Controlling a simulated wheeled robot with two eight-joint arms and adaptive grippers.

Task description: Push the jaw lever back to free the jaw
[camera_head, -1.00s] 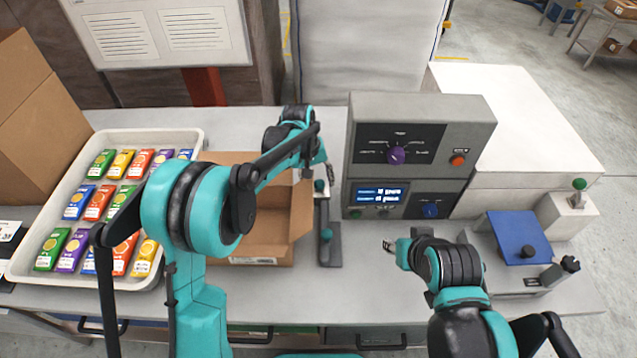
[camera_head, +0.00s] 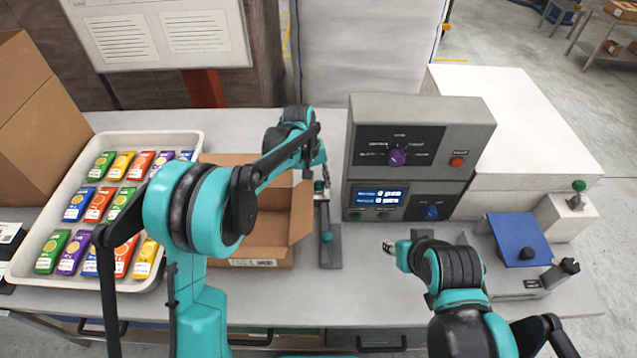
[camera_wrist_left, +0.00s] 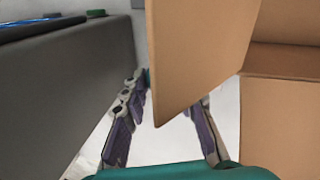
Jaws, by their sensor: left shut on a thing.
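The jaw fixture (camera_head: 331,256) is a narrow dark grey strip on the bench, just right of the open carton, with a teal knob (camera_head: 327,236) on it. My left gripper (camera_head: 322,188) is at the strip's far end, between the carton and the grey console. It is shut on a small part there that looks like the jaw lever, mostly hidden by the fingers. In the left wrist view a carton flap hides the right fingertip, and a bit of teal shows by the left one. My right gripper (camera_head: 389,247) is over the bench right of the strip; its fingers are too small to read.
The open carton (camera_head: 265,263) stands close left of the strip, its flap near my left fingers. The grey console (camera_head: 480,120) with a lit display stands close right. A white tray (camera_head: 18,262) of coloured packs is at left. A blue-plated device (camera_head: 512,232) is at right.

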